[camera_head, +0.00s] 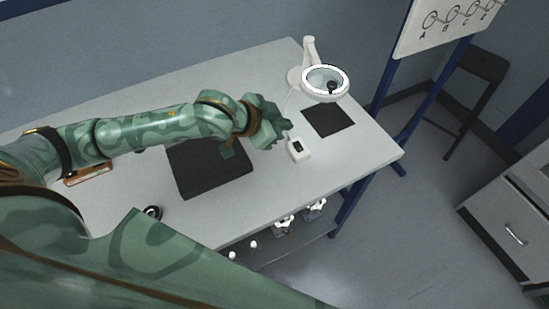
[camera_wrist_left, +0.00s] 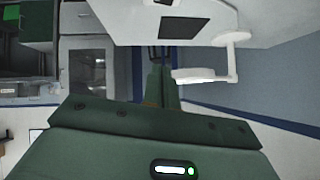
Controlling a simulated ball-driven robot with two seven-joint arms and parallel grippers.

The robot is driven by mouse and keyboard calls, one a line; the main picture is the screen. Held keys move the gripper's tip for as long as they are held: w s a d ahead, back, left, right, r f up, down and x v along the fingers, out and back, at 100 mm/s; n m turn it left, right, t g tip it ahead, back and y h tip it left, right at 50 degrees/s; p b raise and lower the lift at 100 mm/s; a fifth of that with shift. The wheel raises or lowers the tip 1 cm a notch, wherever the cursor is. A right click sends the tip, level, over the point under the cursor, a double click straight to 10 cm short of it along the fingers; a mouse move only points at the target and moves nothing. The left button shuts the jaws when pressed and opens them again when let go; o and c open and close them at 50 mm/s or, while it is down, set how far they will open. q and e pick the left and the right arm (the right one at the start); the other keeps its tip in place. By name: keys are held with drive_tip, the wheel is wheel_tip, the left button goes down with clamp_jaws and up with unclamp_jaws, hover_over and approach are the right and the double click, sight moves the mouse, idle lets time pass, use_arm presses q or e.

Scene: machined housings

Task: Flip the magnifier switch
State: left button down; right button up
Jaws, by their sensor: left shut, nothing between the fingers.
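The magnifier (camera_head: 311,93) is a white ring lens on a white arm at the back right of the table. Its ring looks bright; I cannot tell whether it is lit. It also shows edge-on in the left wrist view (camera_wrist_left: 200,76). The switch (camera_head: 299,150) is a small white box with a dark rocker, on the table in front of the magnifier. Its rocker position is too small to tell. My left gripper (camera_head: 287,128) is shut and empty, just behind and left of the switch box in the picture, seemingly above the table. My right gripper is not in view.
A small dark mat (camera_head: 328,120) lies right of the gripper, below the lens. A larger black mat (camera_head: 205,178) lies under my left forearm. A lower shelf (camera_head: 290,245) holds several small parts. A lettered board (camera_head: 450,22) stands at right. The table's front right is clear.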

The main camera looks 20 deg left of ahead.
use_arm(q)
drive_tip(key=s, duration=0.2)
drive_tip(key=y+b, duration=0.1)
drive_tip(key=b, duration=0.2)
approach(299, 142)
drive_tip(key=shift+n, duration=0.3)
drive_tip(key=w+d, duration=0.2)
drive_tip(key=w, duration=0.1)
drive_tip(key=shift+w+d, duration=0.25)
drive_tip(key=shift+d, duration=0.05)
drive_tip(key=f, duration=0.1)
drive_tip(key=f+b, duration=0.1)
drive_tip(key=shift+w+a+f+b, duration=0.1)
drive_tip(key=shift+w+f+b, duration=0.15)
drive_tip(key=shift+w+b, duration=0.05)
drive_tip(key=shift+a+f, duration=0.2)
drive_tip(key=shift+f, duration=0.45)
drive_tip(key=shift+g, duration=0.3)
